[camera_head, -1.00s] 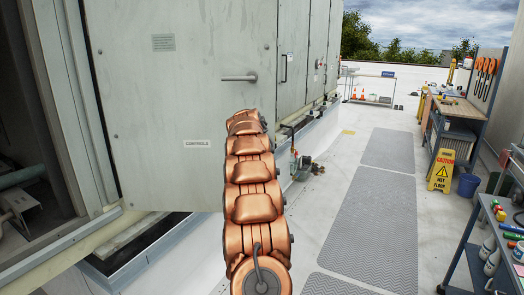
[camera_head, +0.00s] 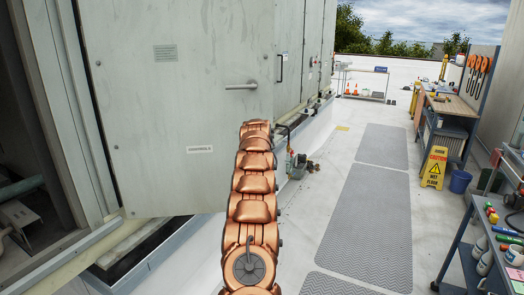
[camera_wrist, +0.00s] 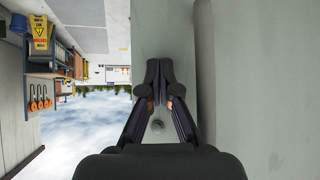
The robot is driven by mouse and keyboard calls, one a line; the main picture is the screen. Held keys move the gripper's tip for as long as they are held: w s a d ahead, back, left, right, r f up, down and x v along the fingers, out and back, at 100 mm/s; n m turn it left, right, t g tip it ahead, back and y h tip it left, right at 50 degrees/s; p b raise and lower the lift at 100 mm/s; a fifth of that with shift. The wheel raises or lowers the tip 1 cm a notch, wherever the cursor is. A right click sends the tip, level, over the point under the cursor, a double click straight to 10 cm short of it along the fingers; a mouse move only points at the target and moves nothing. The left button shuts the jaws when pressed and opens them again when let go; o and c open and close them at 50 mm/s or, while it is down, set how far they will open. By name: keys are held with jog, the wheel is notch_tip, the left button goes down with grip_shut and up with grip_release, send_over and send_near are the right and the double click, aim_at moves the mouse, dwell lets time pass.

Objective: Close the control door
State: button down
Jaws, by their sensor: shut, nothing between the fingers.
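In the wrist view my gripper (camera_wrist: 160,68) is shut and empty, close in front of a pale grey surface. I cannot tell whether it touches. A small round grey knob or bolt (camera_wrist: 157,126) shows between the fingers.
The cabinet frame (camera_head: 62,110) and a low curb stand at the left. Grey floor mats (camera_head: 365,215) leave clear walking room at the right. A yellow wet-floor sign (camera_head: 434,167), blue bucket (camera_head: 459,181), workbench (camera_head: 450,108) and tool cart (camera_head: 470,240) line the right side.

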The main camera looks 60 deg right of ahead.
jog(key=shift+w+d+p, duration=0.55)
jog(key=shift+d+p, duration=0.05)
jog(key=shift+d, duration=0.15)
dwell(0.4)
